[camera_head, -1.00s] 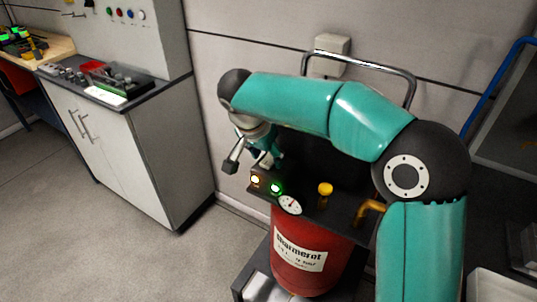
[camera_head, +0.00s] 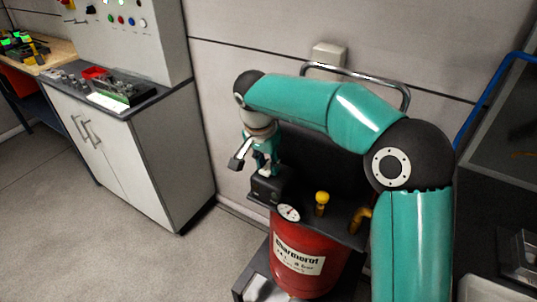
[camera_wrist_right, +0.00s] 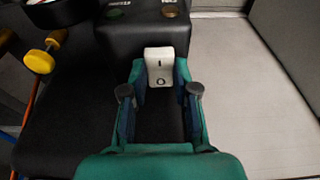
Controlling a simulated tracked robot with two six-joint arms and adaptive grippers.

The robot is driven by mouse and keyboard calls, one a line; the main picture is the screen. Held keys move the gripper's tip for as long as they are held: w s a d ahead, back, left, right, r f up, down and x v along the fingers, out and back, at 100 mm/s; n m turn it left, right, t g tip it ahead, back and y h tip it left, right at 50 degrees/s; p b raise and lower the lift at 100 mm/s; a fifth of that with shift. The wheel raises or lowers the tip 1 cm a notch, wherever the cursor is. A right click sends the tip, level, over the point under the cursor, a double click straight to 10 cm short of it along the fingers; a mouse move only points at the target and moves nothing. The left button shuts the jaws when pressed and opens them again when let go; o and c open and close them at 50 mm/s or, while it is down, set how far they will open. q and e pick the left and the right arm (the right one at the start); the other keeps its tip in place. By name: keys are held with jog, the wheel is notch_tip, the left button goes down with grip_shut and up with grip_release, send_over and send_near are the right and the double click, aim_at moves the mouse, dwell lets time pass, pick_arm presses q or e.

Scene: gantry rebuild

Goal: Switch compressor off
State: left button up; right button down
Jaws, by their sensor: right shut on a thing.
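The compressor has a red tank (camera_head: 305,248) with a label and a black control box (camera_head: 268,187) on top. In the right wrist view, a white switch (camera_wrist_right: 158,66) marked with a line and a circle sits on the box's face. My right gripper (camera_wrist_right: 160,82) has its fingers on both sides of this switch and is shut on it. In the head view, the right gripper (camera_head: 264,166) reaches down to the control box, and its fingertips are partly hidden. Two lamps, one green (camera_wrist_right: 116,10) and one amber (camera_wrist_right: 172,9), look dark. My left gripper is not in view.
A round gauge (camera_head: 288,213) and a yellow knob (camera_head: 322,198) stand beside the control box. A chrome handle (camera_head: 362,75) rises behind. A grey cabinet (camera_head: 140,150) stands to the left, with free floor between.

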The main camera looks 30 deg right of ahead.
jog(key=shift+w+d+r+p, duration=0.1)
jog(key=shift+w+r+p, duration=0.05)
jog(key=shift+r+p, duration=0.3)
jog(key=shift+f+y+p, duration=0.25)
jog(key=shift+y+p, duration=0.1)
jog(key=shift+y, duration=0.15)
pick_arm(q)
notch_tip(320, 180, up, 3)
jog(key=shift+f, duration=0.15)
pick_arm(e)
jog(key=c, duration=0.9)
grip_release()
jog(key=shift+w+f+g, duration=0.1)
jog(key=shift+w+g, duration=0.05)
jog(key=shift+g, duration=0.15)
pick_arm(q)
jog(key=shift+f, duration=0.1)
